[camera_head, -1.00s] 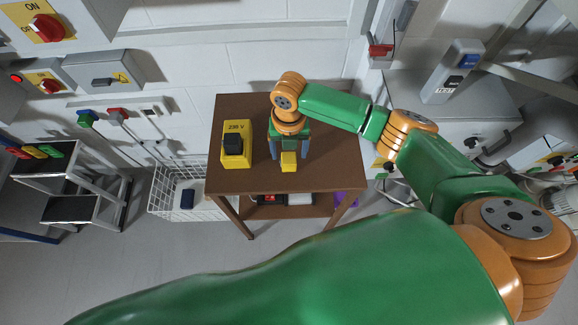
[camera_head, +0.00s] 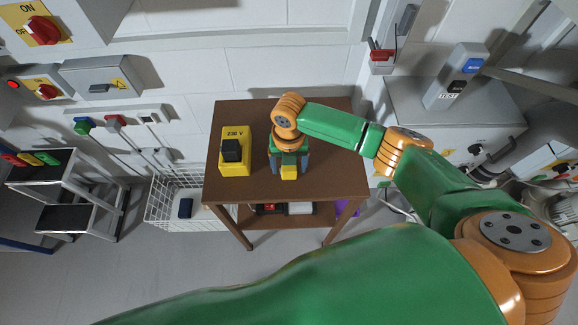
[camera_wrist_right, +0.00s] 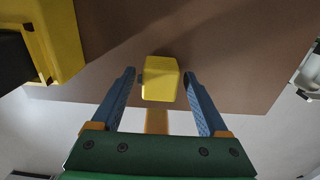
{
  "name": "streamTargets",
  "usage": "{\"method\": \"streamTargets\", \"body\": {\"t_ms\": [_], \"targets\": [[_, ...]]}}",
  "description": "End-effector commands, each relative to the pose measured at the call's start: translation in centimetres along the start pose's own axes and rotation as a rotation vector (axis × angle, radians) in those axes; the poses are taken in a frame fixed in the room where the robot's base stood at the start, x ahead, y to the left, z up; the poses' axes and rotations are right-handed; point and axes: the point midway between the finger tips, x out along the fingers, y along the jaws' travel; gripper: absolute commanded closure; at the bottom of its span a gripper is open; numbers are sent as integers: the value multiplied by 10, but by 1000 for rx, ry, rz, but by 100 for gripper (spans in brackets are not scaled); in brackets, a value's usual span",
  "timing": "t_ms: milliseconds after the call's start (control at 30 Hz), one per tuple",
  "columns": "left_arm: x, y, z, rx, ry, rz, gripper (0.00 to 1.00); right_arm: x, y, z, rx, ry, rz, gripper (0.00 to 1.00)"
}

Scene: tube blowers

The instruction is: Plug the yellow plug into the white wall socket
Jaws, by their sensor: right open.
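The yellow plug (camera_head: 289,172) is a small block on the brown table, near its front edge. My right gripper (camera_head: 290,168) is open above the table, one blue finger on each side of the plug. The right wrist view shows the plug (camera_wrist_right: 160,78) between the spread fingertips (camera_wrist_right: 160,88), with a gap on both sides. A white socket (camera_head: 149,116) is on the wall strip at the left, beside a red and a green plug; its face is too small to read. My left gripper is not in view.
A yellow 230 V box (camera_head: 235,164) with a black front stands on the brown table (camera_head: 335,180), left of the gripper. A white wire basket (camera_head: 165,218) and a step stool (camera_head: 70,212) stand below the wall strip. A grey cabinet (camera_head: 425,112) is at the right.

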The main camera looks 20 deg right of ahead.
Motion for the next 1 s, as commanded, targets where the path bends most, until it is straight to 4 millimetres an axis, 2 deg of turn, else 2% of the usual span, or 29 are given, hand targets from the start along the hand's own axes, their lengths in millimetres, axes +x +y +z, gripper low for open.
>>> {"method": "streamTargets", "body": {"t_ms": [67,367,567,1000], "targets": [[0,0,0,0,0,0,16,0,0,0,0,0,0,22],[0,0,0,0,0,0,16,0,0,0,0,0,0,100],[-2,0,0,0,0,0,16,-2,0,0,0,0,0,100],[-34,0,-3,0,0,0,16,-34,0,0,0,0,0,100]]}}
